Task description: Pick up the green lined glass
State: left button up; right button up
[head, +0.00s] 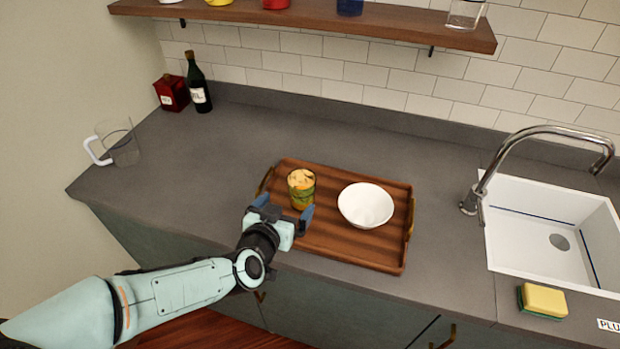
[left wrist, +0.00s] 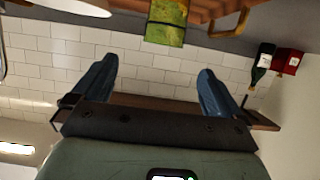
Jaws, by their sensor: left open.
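The green lined glass (head: 302,198) stands upright on the left part of a wooden tray (head: 345,253). It is green and yellow with an orange-looking top. My left gripper (head: 285,208) is open, with its blue fingers just in front of the glass and a little to its left. In the left wrist view, the glass (left wrist: 166,22) shows upside down at the top edge, beyond the open, empty fingers (left wrist: 153,82); part of it is cut off. My right gripper is not in view.
A white bowl (head: 366,204) sits right of the glass on the tray. A clear mug (head: 122,146), dark bottle (head: 198,88) and red box (head: 171,93) stand at the left. A sink (head: 540,222) and sponge (head: 543,300) are at the right. A shelf (head: 340,18) hangs above.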

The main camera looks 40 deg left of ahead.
pick_arm(q)
send_near(306, 173)
jog(key=shift+w+d+f+b, duration=0.25)
jog(key=shift+f+b, duration=0.05)
jog(key=x, duration=0.6)
jog(key=shift+a+r, duration=0.15)
jog(key=shift+a, duration=0.05)
jog(key=shift+s, duration=0.1)
jog(key=c, duration=1.5)
jog(key=shift+r, duration=0.1)
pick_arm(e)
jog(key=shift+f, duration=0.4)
pick_arm(q)
jog(key=shift+r, duration=0.1)
